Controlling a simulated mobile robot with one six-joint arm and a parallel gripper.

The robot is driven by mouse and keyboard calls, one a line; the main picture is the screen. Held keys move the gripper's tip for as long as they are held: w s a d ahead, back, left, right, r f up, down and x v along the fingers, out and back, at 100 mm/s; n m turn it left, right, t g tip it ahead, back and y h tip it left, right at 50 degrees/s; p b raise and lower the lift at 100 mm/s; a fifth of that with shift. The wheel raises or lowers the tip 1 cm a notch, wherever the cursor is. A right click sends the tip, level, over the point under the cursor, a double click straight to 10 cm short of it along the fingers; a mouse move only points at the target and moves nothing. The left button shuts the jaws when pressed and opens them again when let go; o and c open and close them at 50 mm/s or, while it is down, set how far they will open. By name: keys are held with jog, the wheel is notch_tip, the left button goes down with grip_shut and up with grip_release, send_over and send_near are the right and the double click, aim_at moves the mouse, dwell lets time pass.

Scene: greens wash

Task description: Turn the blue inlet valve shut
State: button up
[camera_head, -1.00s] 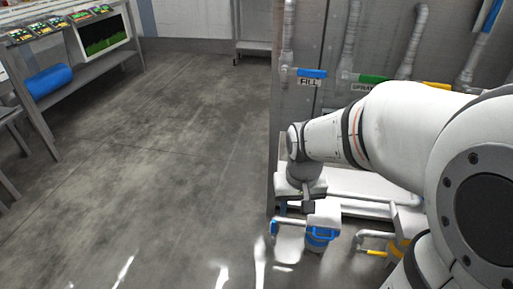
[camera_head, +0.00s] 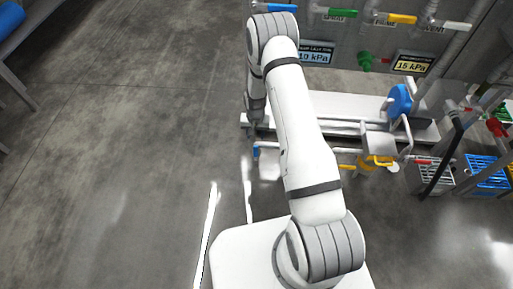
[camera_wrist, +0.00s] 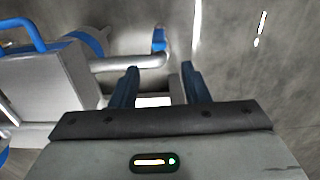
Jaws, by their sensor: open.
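A small blue valve handle (camera_wrist: 159,40) sits at the end of a short grey pipe (camera_wrist: 128,63) in the wrist view. The pipe runs from a grey boxy unit (camera_wrist: 38,85) with blue parts. The low blue handle also shows in the head view (camera_head: 256,150), partly beside my arm. My gripper (camera_wrist: 158,72) is open and empty. In the wrist view its two dark fingers point toward the pipe and the blue handle, with the handle just past the fingertips. In the head view my gripper (camera_head: 253,125) hangs low near the bench, mostly hidden by my wrist.
A white bench (camera_head: 350,107) lies along the wall. A higher blue handle (camera_head: 283,7) sits left of green, yellow and white ones. A yellow unit (camera_head: 373,162), a blue wheel (camera_head: 400,101) and crates (camera_head: 487,175) stand to the right.

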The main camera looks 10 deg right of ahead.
aim_at(256, 156)
jog(key=f, duration=0.4)
jog(key=f+b, duration=0.1)
jog(key=f, duration=0.8)
jog(key=shift+s+b, duration=0.35)
jog(key=shift+r, duration=0.1)
grip_shut()
